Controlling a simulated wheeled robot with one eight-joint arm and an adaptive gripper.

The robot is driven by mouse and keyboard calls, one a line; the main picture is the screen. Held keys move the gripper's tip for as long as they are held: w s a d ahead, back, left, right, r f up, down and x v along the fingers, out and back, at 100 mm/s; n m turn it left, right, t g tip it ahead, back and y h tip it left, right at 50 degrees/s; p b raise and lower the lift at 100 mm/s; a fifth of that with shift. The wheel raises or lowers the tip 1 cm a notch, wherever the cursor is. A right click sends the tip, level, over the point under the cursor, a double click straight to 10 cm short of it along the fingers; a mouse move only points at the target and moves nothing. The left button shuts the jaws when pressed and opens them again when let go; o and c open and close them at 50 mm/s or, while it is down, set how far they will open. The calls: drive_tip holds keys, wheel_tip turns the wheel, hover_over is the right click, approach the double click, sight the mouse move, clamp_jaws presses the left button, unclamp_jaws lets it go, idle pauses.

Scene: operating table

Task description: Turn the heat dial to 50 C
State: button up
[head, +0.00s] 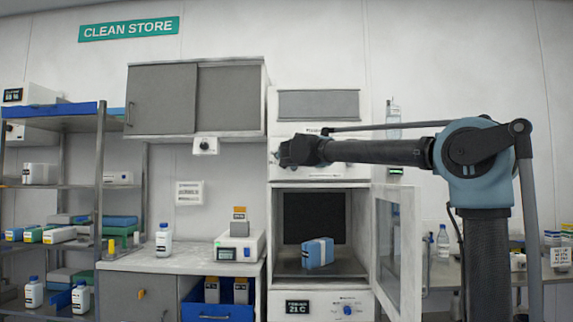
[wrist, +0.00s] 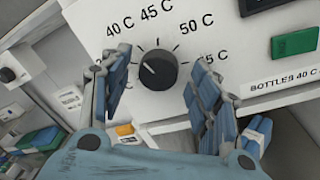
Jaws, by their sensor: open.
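The heat dial (wrist: 158,70) is a round black knob on a white panel in the wrist view. Its short white mark points up and left, towards the 40 C label (wrist: 120,25). The 45 C label (wrist: 156,9) is above the knob, and the 50 C label (wrist: 196,23) is up and right. Another label at right is partly hidden by a finger. My gripper (wrist: 161,62) is open, with one blue-padded finger on each side of the knob. Gaps show between fingers and knob. In the head view my gripper (head: 297,151) covers the dial.
A green button (wrist: 294,43) and a "BOTTLES 40 C" label (wrist: 285,82) are right of the dial. Below the panel, the cabinet holds a blue-and-white box (head: 318,253), and its glass door (head: 398,250) stands open at right. A separate blue knob (head: 347,310) is lower down.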

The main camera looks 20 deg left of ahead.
drive_tip(key=c, duration=1.1)
drive_tip(key=shift+o, duration=0.2)
drive_tip(key=shift+m, duration=0.4)
drive_tip(key=shift+s+f+m+t+h, duration=0.1)
drive_tip(key=shift+m+t+h, duration=0.15)
drive_tip(key=shift+m, duration=2.4)
drive_tip(key=shift+w+f+m+t+h, duration=0.1)
drive_tip(key=shift+m+t+h, duration=0.1)
drive_tip(key=shift+m, duration=2.4)
drive_tip(key=shift+s+f+m+t+h, duration=0.15)
drive_tip(key=shift+m+t, duration=0.1)
drive_tip(key=shift+m, duration=2.4)
